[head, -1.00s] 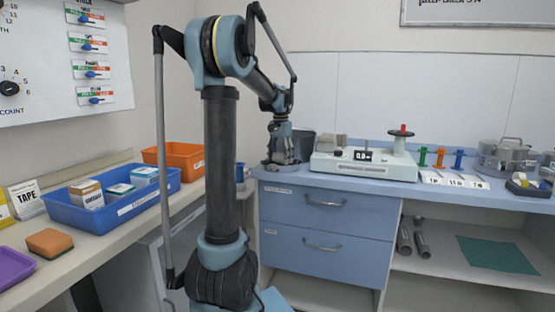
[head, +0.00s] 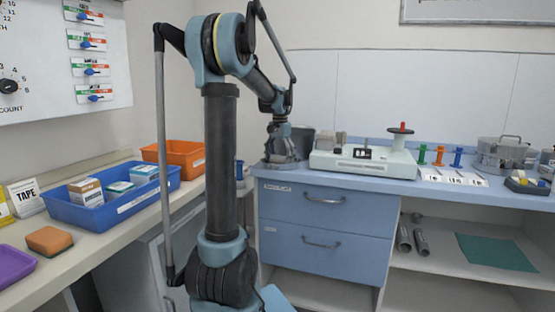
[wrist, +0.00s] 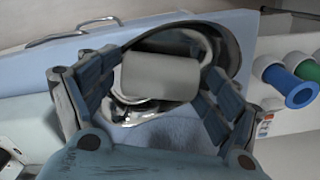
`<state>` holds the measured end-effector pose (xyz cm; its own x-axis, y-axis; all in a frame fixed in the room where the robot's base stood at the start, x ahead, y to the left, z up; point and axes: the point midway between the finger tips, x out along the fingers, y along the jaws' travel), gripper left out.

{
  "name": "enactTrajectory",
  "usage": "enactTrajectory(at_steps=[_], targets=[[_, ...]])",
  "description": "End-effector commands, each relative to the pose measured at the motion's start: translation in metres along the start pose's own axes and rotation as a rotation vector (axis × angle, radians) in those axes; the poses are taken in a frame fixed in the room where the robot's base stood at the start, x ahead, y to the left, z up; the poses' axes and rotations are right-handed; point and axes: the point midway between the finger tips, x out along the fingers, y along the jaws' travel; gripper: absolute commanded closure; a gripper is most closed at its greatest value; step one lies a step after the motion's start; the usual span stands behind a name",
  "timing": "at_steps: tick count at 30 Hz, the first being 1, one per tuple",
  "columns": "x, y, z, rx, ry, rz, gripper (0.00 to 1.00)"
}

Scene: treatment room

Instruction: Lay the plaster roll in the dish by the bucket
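The plaster roll (wrist: 160,77) is a pale grey-white cylinder lying crosswise between my fingertips in the wrist view. My gripper (wrist: 162,68) appears shut on it, with a fingertip at each end. A shiny metal dish (wrist: 225,48) lies beneath and around the roll in that view. I cannot tell whether the roll touches the dish floor. In the head view my gripper (head: 281,143) points down over the dish (head: 283,166) at the left end of the blue counter. The roll is hidden there. The dark grey bucket (head: 302,142) stands just behind the gripper.
A pale device (head: 362,162) stands right of the dish, with a red-topped spindle. Beyond it are green, orange and blue spools (head: 457,158) and a metal pot (head: 502,153). On the left bench are a blue bin (head: 115,208) and an orange bin (head: 185,157).

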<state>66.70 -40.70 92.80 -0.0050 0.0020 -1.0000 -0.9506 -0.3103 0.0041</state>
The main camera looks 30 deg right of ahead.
Motion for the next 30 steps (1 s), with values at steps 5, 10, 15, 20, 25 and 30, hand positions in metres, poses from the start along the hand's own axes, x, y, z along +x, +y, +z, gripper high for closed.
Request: enactTrajectory(at_steps=[5, 10, 15, 20, 25, 30], targets=[[-0.001, 0.0, 0.0, 0.0, 0.0, -0.001, 0.18], [-0.008, 0.0, 0.0, 0.0, 0.001, -0.001, 0.18], [-0.032, 0.0, -0.001, 0.0, 0.001, -0.001, 0.18], [-0.062, 0.001, -0.001, 0.001, 0.001, -0.001, 0.18], [-0.094, 0.001, -0.001, 0.001, 0.001, -0.001, 0.18], [-0.118, 0.001, -0.001, 0.002, 0.001, -0.001, 0.18]])
